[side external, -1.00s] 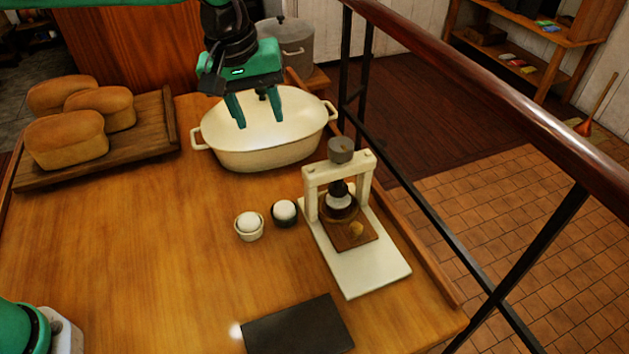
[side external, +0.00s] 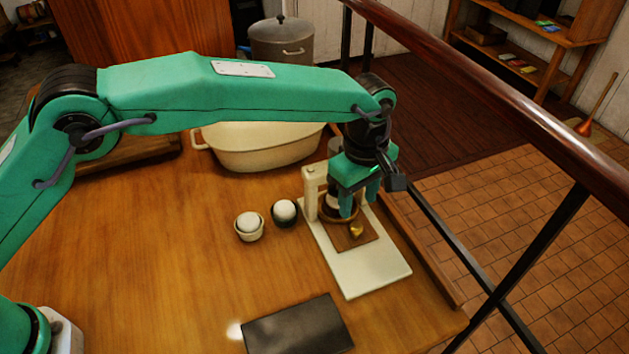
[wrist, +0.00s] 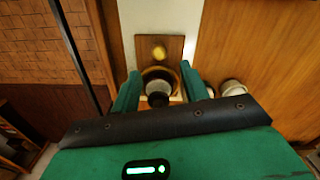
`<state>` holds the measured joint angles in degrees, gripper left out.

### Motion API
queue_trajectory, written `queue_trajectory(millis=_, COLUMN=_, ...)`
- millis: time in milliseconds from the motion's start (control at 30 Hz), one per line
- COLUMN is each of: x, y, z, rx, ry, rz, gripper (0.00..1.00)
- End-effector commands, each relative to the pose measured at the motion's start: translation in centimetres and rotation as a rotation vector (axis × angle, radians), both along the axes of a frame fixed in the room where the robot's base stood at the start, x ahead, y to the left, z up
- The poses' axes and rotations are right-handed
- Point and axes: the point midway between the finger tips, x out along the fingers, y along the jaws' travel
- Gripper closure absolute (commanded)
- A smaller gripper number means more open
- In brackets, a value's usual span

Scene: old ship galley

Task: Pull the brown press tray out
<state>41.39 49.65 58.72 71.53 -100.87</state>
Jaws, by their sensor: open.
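The brown press tray (side external: 355,240) lies on the pale base of the press (side external: 375,277), with a yellow knob (side external: 356,230) near its front. The tray also shows in the wrist view (wrist: 174,46), with the knob (wrist: 159,53) on it. My gripper (side external: 359,209) is open and points down over the press, just behind the knob in the side view. In the wrist view its fingers (wrist: 160,82) stand on either side of the press plunger and round ring (wrist: 158,88). The gripper hides much of the press frame and plunger in the side view.
Two small cups with white eggs (side external: 249,226) (side external: 285,213) stand left of the press. A dark slab (side external: 298,325) lies at the front. A cream pot (side external: 262,150) stands behind, partly under my arm. A dark railing (side external: 470,265) runs along the right.

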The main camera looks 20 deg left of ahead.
Motion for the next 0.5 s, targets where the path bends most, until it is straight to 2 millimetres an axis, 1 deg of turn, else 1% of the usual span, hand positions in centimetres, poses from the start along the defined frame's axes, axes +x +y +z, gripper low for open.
queue_trajectory(millis=267, x=0.0, y=0.0, z=-0.4, rx=0.002, ry=0.002, rz=0.011, gripper=0.55)
queue_trajectory(millis=367, x=0.0, y=0.0, z=-0.8, rx=0.003, ry=0.003, rz=0.010, gripper=0.55)
queue_trajectory(millis=500, x=0.0, y=0.0, z=-1.9, rx=0.002, ry=0.002, rz=0.010, gripper=0.55)
